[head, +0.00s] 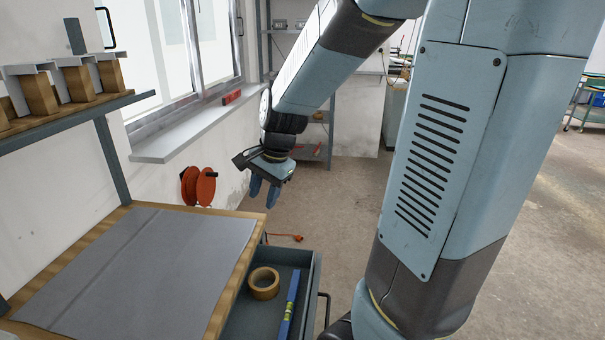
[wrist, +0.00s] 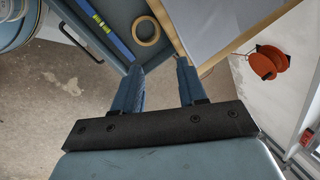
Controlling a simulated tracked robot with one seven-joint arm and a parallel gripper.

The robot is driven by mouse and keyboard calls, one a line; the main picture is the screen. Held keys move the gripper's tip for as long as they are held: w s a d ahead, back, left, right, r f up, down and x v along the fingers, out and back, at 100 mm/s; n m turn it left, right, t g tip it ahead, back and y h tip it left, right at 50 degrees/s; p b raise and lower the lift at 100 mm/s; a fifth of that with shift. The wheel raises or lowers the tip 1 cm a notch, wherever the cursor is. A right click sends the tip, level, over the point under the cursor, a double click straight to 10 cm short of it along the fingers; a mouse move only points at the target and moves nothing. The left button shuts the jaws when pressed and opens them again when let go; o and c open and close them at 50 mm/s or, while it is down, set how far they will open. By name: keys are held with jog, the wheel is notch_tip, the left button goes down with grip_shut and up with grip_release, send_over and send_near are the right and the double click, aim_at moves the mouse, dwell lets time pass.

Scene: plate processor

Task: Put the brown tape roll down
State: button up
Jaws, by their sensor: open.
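The brown tape roll (head: 264,283) lies flat in the open drawer (head: 314,283) under the workbench, beside a blue spirit level (head: 290,306). In the wrist view the tape roll (wrist: 145,31) shows beyond my fingertips, in the drawer (wrist: 108,60) and near the bench edge. My gripper (head: 264,193) is open and empty. In the head view it hangs above and beyond the drawer, well apart from the tape roll. In the wrist view its two blue fingers (wrist: 158,68) stand apart with nothing between them.
The workbench (head: 245,235) with a grey mat (head: 140,265) stands left of the drawer. An orange cable reel (head: 199,186) is by the wall. A shelf (head: 85,115) with wooden blocks hangs at upper left. Open floor (head: 335,205) lies right of the drawer.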

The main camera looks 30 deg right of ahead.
jog(key=s+d+r+n+t+h, duration=0.2)
jog(key=s+r+n+t, duration=0.1)
jog(key=s+r+n, duration=0.8)
jog(key=s, duration=0.4)
jog(key=shift+s+r+n, duration=0.2)
jog(key=shift+r+n, duration=0.1)
